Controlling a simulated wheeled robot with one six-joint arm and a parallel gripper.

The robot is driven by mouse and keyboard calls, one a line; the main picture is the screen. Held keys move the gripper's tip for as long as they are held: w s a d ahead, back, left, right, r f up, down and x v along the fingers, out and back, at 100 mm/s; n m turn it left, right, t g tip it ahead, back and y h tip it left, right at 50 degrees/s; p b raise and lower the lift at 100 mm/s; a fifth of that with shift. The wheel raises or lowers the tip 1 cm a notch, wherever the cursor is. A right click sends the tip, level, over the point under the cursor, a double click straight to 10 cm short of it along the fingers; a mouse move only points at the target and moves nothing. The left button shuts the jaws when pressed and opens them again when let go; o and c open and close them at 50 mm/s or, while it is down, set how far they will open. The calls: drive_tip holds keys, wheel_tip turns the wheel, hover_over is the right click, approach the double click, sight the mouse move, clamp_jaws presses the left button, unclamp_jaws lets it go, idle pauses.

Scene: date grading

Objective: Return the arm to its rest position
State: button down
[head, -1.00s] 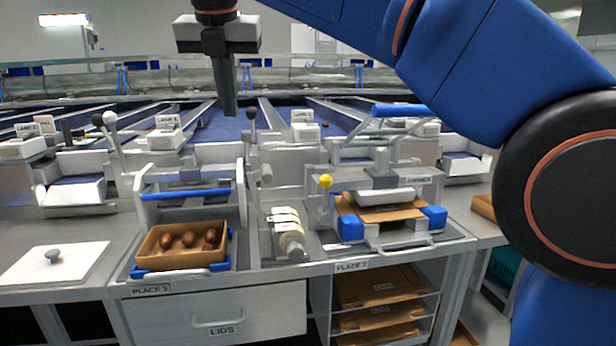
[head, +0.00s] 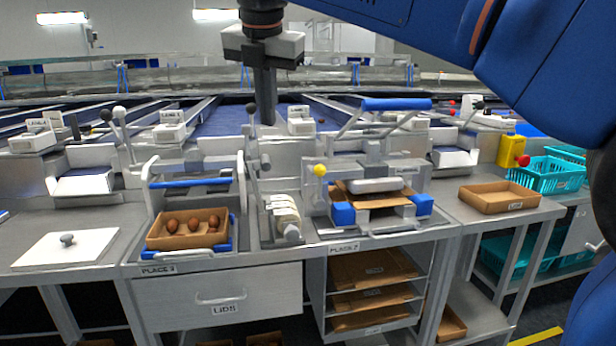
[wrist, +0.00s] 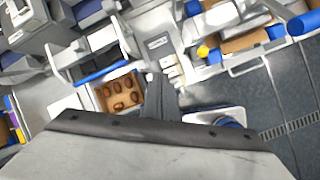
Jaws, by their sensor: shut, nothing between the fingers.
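My gripper (head: 265,112) hangs pointing down in the upper middle of the head view, above and behind the workbench. Its fingers are together and hold nothing. In the wrist view my gripper (wrist: 158,97) shows as a dark finger pointing up the picture, with the bench beyond it. My blue arm (head: 500,50) crosses the upper right of the head view. No rest mark or cradle shows.
A cardboard box (head: 162,243) of brown dates sits in the left station; it also shows in the wrist view (wrist: 101,97). A right station (head: 385,222) has a blue-handled lever. A white lid (head: 100,246), an empty tray (head: 497,207) and teal baskets (head: 556,186) stand around.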

drive_tip(key=s+d+f+m, duration=0.3)
drive_tip(key=d+f+m, duration=0.45)
drive_tip(key=d, duration=0.45)
drive_tip(key=s+d+f+m, duration=0.3)
drive_tip(key=d+f+m, duration=0.45)
drive_tip(key=d, duration=0.45)
drive_tip(key=s+d+f+m, duration=0.6)
drive_tip(key=s+f+m, duration=0.2)
drive_tip(key=f, duration=0.4)
drive_tip(key=s+d+f+m, duration=0.6)
drive_tip(key=s+f+m, duration=0.2)
drive_tip(key=f, duration=0.4)
drive_tip(key=shift+s+d+m, duration=0.3)
drive_tip(key=shift+d+m, duration=0.05)
drive_tip(key=shift+m, duration=0.15)
drive_tip(key=shift+a+f, duration=0.1)
drive_tip(key=shift+a, duration=0.05)
